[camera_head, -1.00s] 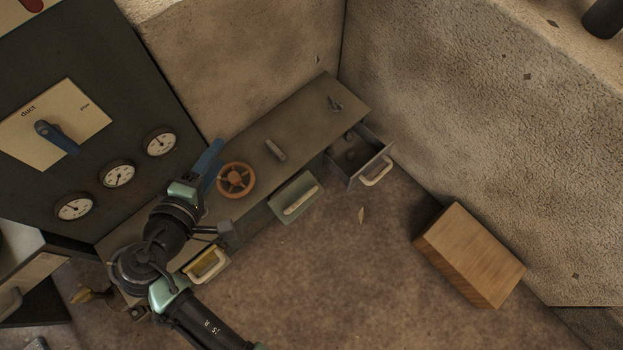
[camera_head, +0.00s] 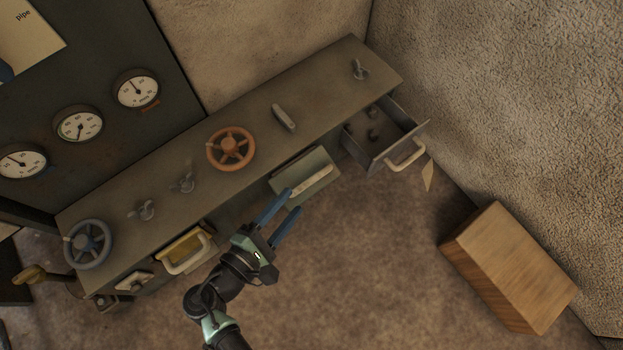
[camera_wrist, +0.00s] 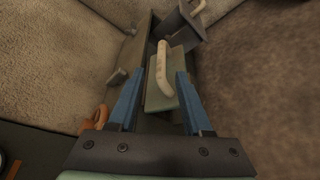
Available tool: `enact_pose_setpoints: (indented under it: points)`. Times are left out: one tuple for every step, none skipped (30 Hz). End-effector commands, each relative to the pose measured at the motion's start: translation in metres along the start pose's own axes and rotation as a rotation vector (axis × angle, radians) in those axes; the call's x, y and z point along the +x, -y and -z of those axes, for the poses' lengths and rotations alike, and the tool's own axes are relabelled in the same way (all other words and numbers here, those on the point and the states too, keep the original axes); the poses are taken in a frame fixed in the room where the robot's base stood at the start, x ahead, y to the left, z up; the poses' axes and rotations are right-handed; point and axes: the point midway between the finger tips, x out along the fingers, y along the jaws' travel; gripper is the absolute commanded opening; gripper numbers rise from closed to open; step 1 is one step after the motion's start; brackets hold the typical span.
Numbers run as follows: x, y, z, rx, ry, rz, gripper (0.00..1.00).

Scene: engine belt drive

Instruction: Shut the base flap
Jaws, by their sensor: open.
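The grey-green flap (camera_head: 318,168) stands out from the front of the long bench (camera_head: 325,85), at an angle to it, with a pale bar handle (camera_head: 310,183) on its face. My gripper (camera_head: 293,201) is open and empty, its blue fingers pointing at the flap from in front. In the wrist view the flap (camera_wrist: 157,101) and its pale handle (camera_wrist: 162,68) show between my two fingers (camera_wrist: 160,78). I cannot tell whether the fingers touch the flap. Its hinge edge is not clear.
An open drawer (camera_head: 400,150) juts out right of the flap, with small dark pieces inside. A drawer with yellow contents (camera_head: 184,247) is partly out at left. An orange handwheel (camera_head: 231,149) sits on the bench top. A wooden box (camera_head: 510,265) stands on the floor at right.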

Motion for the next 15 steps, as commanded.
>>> enact_pose_setpoints:
  points:
    - [0.013, 0.005, 0.003, 0.004, 0.004, 0.0, 0.5]
    - [0.02, 0.005, 0.003, 0.005, 0.004, 0.001, 0.5]
    - [0.028, 0.005, 0.003, 0.004, 0.004, 0.001, 0.5]
    - [0.035, 0.005, 0.003, 0.004, 0.004, 0.001, 0.5]
    - [0.041, 0.005, 0.003, 0.004, 0.004, 0.001, 0.5]
    - [0.048, 0.004, 0.003, 0.005, 0.003, 0.001, 0.5]
    - [0.053, 0.004, 0.003, 0.006, 0.003, 0.001, 0.5]
    - [0.058, 0.004, 0.003, 0.005, 0.002, 0.001, 0.5]
    - [0.064, 0.003, 0.002, 0.005, 0.003, 0.001, 0.5]
    - [0.068, 0.003, 0.002, 0.005, 0.002, 0.0, 0.5]
    - [0.072, 0.003, 0.002, 0.004, 0.002, 0.001, 0.5]
    - [0.076, 0.003, 0.002, 0.003, 0.002, 0.001, 0.5]
    - [0.079, 0.002, 0.002, 0.003, 0.002, 0.001, 0.5]
    - [0.081, 0.002, 0.002, 0.003, 0.001, 0.0, 0.5]
    - [0.083, 0.001, 0.001, 0.003, 0.0, 0.001, 0.5]
